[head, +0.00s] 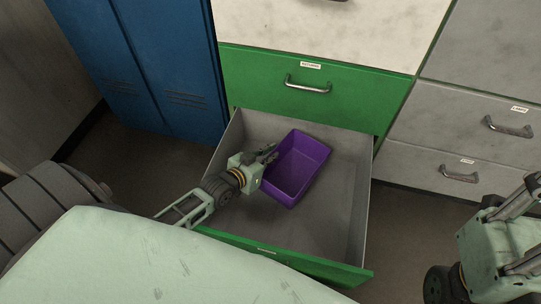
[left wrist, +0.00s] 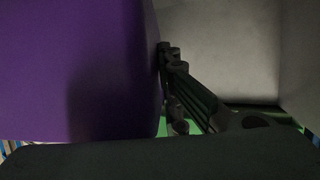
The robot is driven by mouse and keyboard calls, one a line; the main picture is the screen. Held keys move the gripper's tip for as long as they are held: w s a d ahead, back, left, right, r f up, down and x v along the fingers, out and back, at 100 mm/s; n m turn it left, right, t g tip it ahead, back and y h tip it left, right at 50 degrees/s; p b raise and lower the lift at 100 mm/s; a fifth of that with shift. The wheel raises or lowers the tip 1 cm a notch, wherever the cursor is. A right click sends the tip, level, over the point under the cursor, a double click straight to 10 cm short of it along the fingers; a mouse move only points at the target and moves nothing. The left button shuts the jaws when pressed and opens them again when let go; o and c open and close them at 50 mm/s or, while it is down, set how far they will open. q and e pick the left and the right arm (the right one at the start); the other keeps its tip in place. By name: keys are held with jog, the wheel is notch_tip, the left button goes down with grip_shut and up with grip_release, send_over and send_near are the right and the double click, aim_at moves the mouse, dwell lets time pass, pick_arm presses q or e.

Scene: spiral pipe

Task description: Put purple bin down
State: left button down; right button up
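The purple bin (head: 294,168) is an open rectangular tub, slightly turned, inside the pulled-out green-fronted drawer (head: 335,225). My left gripper (head: 268,155) is at the bin's left wall and appears shut on it. In the left wrist view the purple bin (left wrist: 75,70) fills the left side, with one dark finger (left wrist: 190,95) against its edge; the other finger is hidden. Whether the bin's bottom touches the drawer floor cannot be told. My right gripper (head: 520,215) is at the lower right edge, partly cut off, away from the bin.
A closed green drawer (head: 300,90) with a metal handle is behind the open one. A blue locker (head: 150,65) stands at the left and grey drawers (head: 460,140) at the right. The drawer floor in front and right of the bin is bare.

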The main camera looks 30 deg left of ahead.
pick_arm(q)
jog(key=shift+f, duration=0.4)
jog(key=c, duration=2)
grip_release()
